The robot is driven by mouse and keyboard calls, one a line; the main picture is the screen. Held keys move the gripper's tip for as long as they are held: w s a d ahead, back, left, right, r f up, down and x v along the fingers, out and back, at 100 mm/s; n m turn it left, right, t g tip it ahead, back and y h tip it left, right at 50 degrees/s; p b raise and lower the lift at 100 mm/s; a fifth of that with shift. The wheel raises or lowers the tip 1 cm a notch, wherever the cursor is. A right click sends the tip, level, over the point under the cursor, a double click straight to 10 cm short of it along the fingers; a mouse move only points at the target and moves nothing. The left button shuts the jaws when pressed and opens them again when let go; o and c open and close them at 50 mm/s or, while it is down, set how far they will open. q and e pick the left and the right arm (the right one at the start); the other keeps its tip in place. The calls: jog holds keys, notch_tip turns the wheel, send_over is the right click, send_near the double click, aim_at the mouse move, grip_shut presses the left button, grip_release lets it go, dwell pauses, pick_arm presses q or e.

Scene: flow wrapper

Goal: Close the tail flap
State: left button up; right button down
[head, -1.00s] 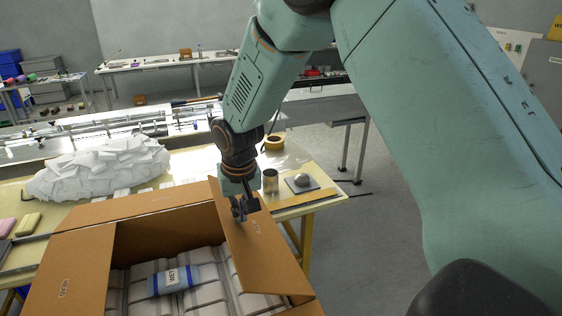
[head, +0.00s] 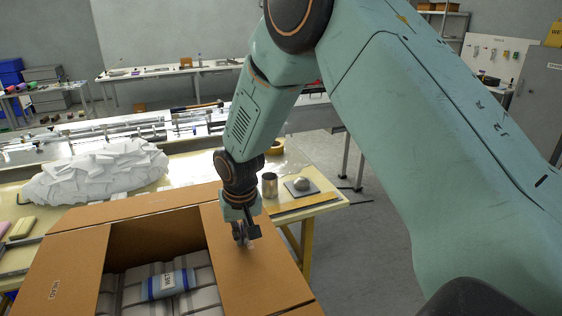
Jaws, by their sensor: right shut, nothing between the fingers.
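An open-topped cardboard box (head: 140,203) stands in the lower left of the head view. My left gripper is not in view.
White wrapped packs (head: 205,272) fill the box, with a blue-banded pack (head: 168,284) on top. Behind are a heap of white packets (head: 95,172), a metal cup (head: 270,185) and a grey pad (head: 301,188) on the yellow table.

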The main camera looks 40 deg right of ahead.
notch_tip(320, 180, up, 7)
jog(key=p, duration=0.6)
jog(key=shift+w, duration=0.1)
